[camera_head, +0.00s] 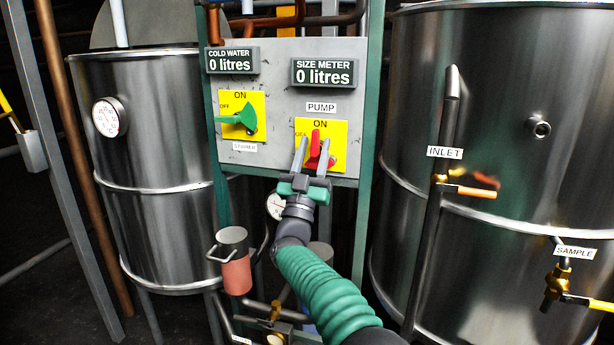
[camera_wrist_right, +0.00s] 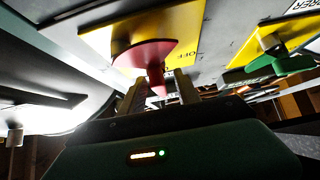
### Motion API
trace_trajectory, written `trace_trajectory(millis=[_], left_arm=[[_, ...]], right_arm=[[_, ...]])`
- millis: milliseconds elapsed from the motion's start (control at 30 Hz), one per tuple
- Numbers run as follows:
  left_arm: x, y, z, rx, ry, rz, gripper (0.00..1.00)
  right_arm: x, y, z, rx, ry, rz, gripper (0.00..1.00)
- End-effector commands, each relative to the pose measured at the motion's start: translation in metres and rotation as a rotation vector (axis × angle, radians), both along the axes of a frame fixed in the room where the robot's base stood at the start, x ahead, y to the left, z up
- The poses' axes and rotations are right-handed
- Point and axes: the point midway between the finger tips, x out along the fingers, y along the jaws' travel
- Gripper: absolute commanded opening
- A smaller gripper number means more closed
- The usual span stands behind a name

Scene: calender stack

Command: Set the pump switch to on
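The red pump switch (camera_head: 316,136) sits on a yellow plate (camera_head: 340,131) under the PUMP label (camera_head: 321,107). The plate reads ON at the top and OFF at the left. The red handle is partly hidden by my fingers, so I cannot tell which mark it points to. My right gripper (camera_head: 312,156) is at the switch, its two fingers apart on either side of the red handle. In the right wrist view the red switch (camera_wrist_right: 145,54) reaches between the open fingertips (camera_wrist_right: 160,87), with gaps beside it. My left gripper is not in view.
A green switch (camera_head: 239,119) on another yellow plate is left of the pump switch, its tip towards OFF. Two displays above read 0 litres. Large steel tanks (camera_head: 160,150) (camera_head: 500,110) flank the panel. A red cup-like container (camera_head: 236,275) hangs below.

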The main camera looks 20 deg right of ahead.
Motion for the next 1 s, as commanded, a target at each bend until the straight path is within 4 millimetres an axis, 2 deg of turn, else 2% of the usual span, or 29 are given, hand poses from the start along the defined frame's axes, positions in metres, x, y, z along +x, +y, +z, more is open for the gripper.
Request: trace_trajectory(millis=[400, 533, 700, 1000], left_arm=[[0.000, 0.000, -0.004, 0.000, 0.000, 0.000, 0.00], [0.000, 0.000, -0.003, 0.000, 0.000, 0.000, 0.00], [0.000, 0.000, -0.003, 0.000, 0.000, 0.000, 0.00], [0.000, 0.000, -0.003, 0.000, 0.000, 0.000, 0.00]], right_arm=[[-0.065, 0.047, -0.081, -0.002, 0.006, 0.004, 0.39], [-0.081, 0.058, -0.102, -0.001, 0.005, 0.002, 0.39], [-0.091, 0.064, -0.113, -0.001, 0.003, 0.001, 0.39], [-0.091, 0.065, -0.114, -0.001, 0.003, 0.001, 0.39]])
